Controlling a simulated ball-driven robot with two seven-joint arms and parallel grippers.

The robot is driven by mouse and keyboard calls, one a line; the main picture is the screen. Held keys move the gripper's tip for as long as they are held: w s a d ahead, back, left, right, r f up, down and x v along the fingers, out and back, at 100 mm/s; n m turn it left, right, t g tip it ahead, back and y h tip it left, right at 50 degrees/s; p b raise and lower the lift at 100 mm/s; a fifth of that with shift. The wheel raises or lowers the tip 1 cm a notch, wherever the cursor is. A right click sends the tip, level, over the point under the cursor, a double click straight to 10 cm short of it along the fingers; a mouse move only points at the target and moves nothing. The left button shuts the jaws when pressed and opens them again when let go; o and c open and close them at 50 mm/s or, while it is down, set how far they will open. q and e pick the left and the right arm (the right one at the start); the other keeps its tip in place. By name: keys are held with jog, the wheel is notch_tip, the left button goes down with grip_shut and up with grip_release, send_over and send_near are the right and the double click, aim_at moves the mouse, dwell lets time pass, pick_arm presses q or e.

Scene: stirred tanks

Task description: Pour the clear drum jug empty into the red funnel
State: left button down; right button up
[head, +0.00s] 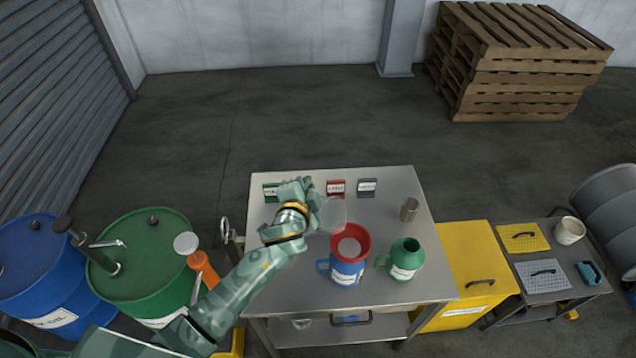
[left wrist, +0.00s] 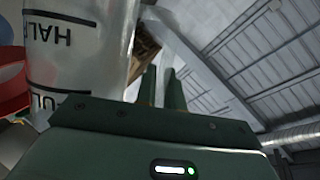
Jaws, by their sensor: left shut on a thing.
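The clear drum jug (head: 331,216) is held above the table by my left gripper (head: 309,202), which is shut on it. Its mouth side is close to the upper left of the red funnel (head: 361,238); its exact tilt is hard to tell. In the left wrist view the clear jug (left wrist: 75,45) fills the upper left, with HALF and FULL marks upside down. The red funnel (left wrist: 12,80) shows at that view's left edge. In the head view the funnel sits in the top of a blue jug (head: 347,272). I cannot tell how much liquid is inside. My right gripper is out of view.
A green jug (head: 405,260) stands right of the blue one on the steel table (head: 300,285). A metal cup (head: 410,209) and small signs, one red (head: 335,188), stand farther back. Blue (head: 40,265) and green (head: 140,265) drums stand left; a yellow cabinet (head: 470,265) is right.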

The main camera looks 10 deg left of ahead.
pick_arm(q)
jog(key=shift+w+a+f+n+h, duration=0.15)
jog(key=shift+a+f+n, duration=0.15)
jog(key=shift+a, duration=0.2)
jog(key=shift+w+a+f+n+h, duration=0.1)
jog(key=shift+a+f+n+h, duration=0.15)
jog(key=shift+a, duration=0.25)
jog(key=a+n+h+p, duration=0.1)
jog(key=a+p, duration=0.1)
jog(key=w+a+n+g+h+p, duration=0.1)
jog(key=n+p, duration=0.1)
jog(key=p, duration=0.1)
jog(key=shift+a+n+h+p, duration=0.25)
jog(key=shift+a+h+p, duration=0.05)
jog(key=shift+a+p, duration=0.05)
jog(key=n+h, duration=0.1)
jog(key=r+n+h+p, duration=0.1)
jog(key=n, duration=0.1)
jog(key=shift+a+g+h, duration=0.15)
jog(key=shift+g+h, duration=0.15)
